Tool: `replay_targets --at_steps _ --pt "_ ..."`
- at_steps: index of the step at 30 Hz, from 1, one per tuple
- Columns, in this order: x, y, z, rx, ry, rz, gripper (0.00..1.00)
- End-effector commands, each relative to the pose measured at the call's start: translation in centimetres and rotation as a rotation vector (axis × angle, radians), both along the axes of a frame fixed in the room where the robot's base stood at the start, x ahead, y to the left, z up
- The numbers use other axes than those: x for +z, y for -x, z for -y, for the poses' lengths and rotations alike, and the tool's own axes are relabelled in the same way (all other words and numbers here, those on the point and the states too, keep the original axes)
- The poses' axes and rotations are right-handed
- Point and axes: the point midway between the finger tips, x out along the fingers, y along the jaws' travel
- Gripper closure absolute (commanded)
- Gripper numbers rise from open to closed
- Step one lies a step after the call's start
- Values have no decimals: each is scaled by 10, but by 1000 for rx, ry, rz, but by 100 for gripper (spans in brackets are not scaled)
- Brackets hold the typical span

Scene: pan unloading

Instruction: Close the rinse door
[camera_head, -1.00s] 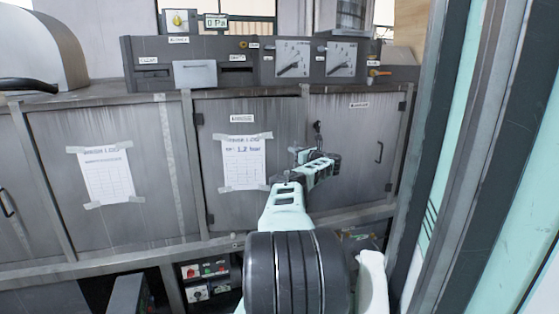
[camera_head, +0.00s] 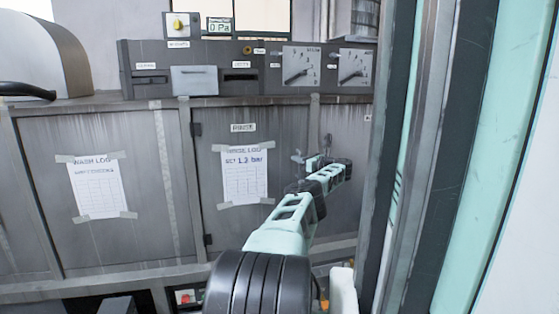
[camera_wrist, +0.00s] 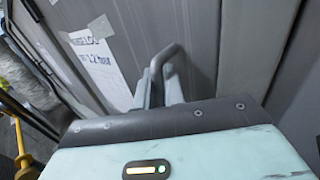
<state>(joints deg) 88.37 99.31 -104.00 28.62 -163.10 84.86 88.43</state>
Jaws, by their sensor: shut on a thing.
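The rinse door (camera_head: 225,215) is a grey panel with a RINSE label and a taped log sheet (camera_head: 243,178) in the head view. Its hinges are on the left. It looks about flush with the cabinet front, but my arm hides part of its right edge, so I cannot tell if it is fully shut. My gripper (camera_head: 312,160) is at the door's right side. In the wrist view the gripper (camera_wrist: 157,88) is shut on the grey bar handle (camera_wrist: 168,58), beside the log sheet.
A wash door with its own sheet (camera_head: 97,187) is to the left. A control panel with dials (camera_head: 300,66) and a 0 Pa display (camera_head: 219,26) stands above.

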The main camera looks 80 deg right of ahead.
Motion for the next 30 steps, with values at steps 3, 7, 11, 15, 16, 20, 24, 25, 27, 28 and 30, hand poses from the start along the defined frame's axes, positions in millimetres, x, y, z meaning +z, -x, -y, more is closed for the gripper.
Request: replay_targets --at_steps 3,7,11,15,16,20,24,25,27,28,30 --pt "0 4 2 -17 -1 -3 100" --pt "0 4 3 -17 0 -4 100" --pt "-1 4 3 -17 0 -4 75" --pt "-1 3 2 -16 -1 -3 75" --pt "-1 3 2 -16 -1 -3 75" --pt "-2 7 1 -17 -1 -3 75" --pt "-2 18 -7 -17 2 -3 75" --pt "-2 22 -9 -16 1 -3 75" --pt "-3 31 -16 -17 0 -4 75" --pt "-4 38 -20 -17 2 -3 75" --pt "-5 52 -29 -17 2 -3 75"
